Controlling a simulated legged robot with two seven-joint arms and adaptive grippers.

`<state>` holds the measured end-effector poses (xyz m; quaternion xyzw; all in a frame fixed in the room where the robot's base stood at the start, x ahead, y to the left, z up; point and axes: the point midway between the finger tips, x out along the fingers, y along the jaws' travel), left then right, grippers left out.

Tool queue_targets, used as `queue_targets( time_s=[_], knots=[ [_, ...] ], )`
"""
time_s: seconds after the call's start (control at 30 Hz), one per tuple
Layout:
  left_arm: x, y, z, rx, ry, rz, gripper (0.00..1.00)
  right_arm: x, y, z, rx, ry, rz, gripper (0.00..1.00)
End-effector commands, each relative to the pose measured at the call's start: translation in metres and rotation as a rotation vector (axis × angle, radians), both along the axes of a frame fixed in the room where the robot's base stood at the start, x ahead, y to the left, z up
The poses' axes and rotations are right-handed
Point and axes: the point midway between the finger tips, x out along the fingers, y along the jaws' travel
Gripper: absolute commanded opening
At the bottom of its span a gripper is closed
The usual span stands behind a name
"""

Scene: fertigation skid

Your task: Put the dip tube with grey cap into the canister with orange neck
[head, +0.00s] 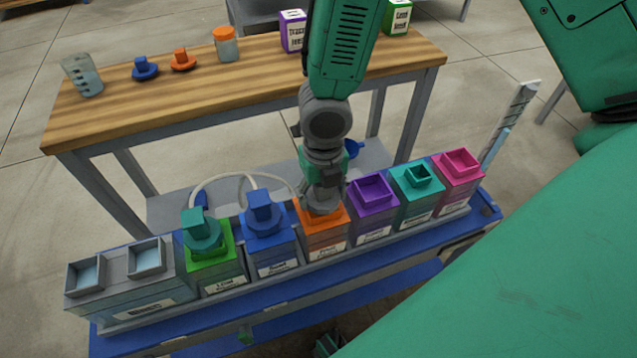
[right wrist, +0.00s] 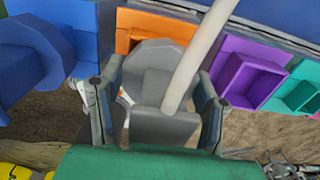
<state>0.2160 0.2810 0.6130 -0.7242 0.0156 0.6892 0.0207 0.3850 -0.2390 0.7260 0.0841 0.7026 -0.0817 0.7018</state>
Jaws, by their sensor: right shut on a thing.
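My right gripper (head: 322,196) is directly over the canister with orange neck (head: 326,243), in the middle of the row. It is shut on the grey cap (right wrist: 165,125) of the dip tube, which shows between the fingers in the right wrist view. A pale hose rises from the cap. The cap's wide grey part is at the orange neck (right wrist: 150,22) and covers much of its opening. The tube below the cap is hidden, and I cannot tell whether the cap is fully seated. My left gripper is not in view.
Capped green (head: 206,250) and blue (head: 268,240) canisters stand left of the orange one. Open purple (head: 372,192), teal (head: 417,178) and pink (head: 459,165) necks are to the right. A wooden bench (head: 195,95) with jars and caps stands behind.

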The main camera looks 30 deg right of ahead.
Motion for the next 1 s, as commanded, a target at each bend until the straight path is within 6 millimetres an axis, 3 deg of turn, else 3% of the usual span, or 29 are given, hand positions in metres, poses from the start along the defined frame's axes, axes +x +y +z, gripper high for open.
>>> queue_targets(
  time_s=[0.03, 0.1, 0.47, 1.0],
  knots=[
    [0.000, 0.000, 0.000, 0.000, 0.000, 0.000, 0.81, 0.000, 0.001, 0.001, -0.001, -0.001, 0.001, 0.60],
    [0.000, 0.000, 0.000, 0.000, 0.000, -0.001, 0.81, 0.000, 0.003, 0.001, -0.002, -0.001, 0.001, 0.81],
    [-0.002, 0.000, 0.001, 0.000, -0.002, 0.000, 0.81, 0.001, 0.003, 0.008, -0.002, -0.003, -0.001, 0.81],
    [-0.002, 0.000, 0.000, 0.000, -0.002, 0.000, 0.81, 0.002, 0.001, 0.106, 0.001, -0.003, -0.001, 0.81]
  ],
)
